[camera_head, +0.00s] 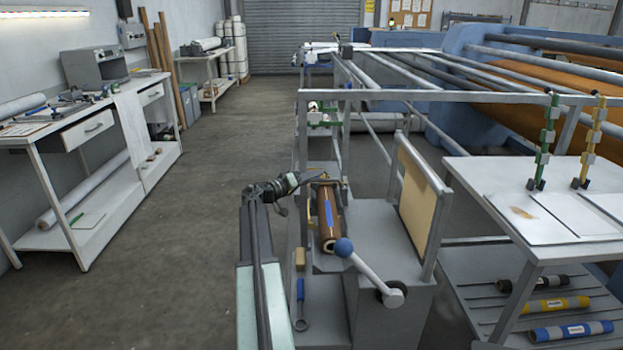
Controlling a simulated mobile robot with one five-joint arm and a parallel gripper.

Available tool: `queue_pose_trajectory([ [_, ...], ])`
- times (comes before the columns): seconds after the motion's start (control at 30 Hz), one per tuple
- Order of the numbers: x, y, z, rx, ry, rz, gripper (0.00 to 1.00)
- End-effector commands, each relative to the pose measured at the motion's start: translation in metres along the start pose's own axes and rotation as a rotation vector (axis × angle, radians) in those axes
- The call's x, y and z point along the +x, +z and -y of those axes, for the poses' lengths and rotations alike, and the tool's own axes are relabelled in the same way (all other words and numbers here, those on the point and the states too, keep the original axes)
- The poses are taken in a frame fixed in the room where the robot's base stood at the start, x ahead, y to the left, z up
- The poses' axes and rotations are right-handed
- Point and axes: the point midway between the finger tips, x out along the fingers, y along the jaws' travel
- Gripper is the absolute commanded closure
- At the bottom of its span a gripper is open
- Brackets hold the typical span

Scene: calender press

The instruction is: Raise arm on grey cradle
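The grey cradle (375,225) stands right of centre. A copper-brown roll (327,212) with a blue patch lies along its top left side. A grey lever arm (368,267) with a blue ball knob (343,247) is at the cradle's front. It slants up to the left from a round grey pivot (393,294), and the knob overlaps the roll's near end. My gripper (312,178) is near the far end of the roll, well beyond the blue knob and apart from it. Its fingers are small and dark, and I cannot tell whether they are open.
A tan panel (417,200) in a grey frame stands right of the roll. A wrench with a blue handle (300,305) hangs on the cradle's left side. A white table (500,190) is at right, a workbench (100,120) at left. The floor (185,235) between is clear.

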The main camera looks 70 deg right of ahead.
Motion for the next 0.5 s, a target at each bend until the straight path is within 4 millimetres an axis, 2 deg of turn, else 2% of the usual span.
queue_pose_trajectory([
  [0.1, -0.0005, 0.0, 0.0001, 0.0, 0.0, 0.0, 0.68],
  [0.2, -0.0007, 0.0, 0.0002, 0.0, -0.001, 0.0, 0.96],
  [0.23, -0.0008, 0.0, 0.0002, 0.0, -0.001, 0.0, 1.0],
  [0.5, -0.0015, 0.0001, 0.0011, 0.002, -0.003, 0.001, 1.0],
])
